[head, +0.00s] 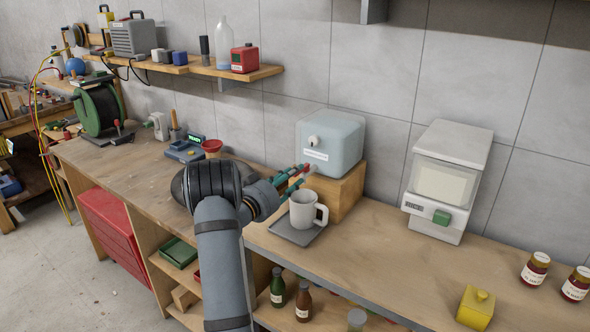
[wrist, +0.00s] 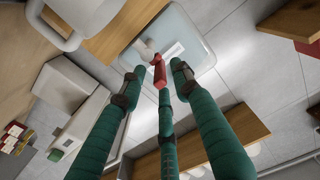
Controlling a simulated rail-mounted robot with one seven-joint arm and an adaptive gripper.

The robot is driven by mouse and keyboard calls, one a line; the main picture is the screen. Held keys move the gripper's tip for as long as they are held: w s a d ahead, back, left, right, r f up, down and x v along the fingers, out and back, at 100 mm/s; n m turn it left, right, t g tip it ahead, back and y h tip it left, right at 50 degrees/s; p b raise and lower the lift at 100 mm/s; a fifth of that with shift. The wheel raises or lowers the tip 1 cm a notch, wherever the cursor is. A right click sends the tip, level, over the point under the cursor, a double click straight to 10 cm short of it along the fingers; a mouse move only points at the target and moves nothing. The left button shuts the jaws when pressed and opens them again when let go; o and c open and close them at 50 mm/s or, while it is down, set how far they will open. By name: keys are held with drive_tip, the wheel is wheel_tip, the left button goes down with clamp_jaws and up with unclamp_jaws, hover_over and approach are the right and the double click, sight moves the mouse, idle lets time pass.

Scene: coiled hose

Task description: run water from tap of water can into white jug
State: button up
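The water can (head: 330,146) is a pale translucent blue container on a wooden block, with a label on its front. In the wrist view, the can (wrist: 190,35) fills the upper middle, and its tap has a red lever (wrist: 160,72). The white jug (head: 303,211) stands upright on a grey tray below the tap, handle to the right; part of the jug (wrist: 75,18) shows top left in the wrist view. My gripper (head: 297,178) has green fingers at the can's front. In the wrist view, the fingers are spread around the red lever; contact is unclear. Water is not visible.
The grey tray (head: 286,233) lies at the bench's front edge. The wooden block (head: 345,191) stands behind the jug. A white appliance (head: 450,180) stands to the right, with bare bench between. A red funnel-like cup (head: 212,147) is behind my arm.

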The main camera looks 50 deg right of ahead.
drive_tip(key=shift+d, duration=0.65)
drive_tip(key=c, duration=0.3)
drive_tip(key=c, duration=0.4)
drive_tip(key=shift+a, duration=0.1)
clamp_jaws()
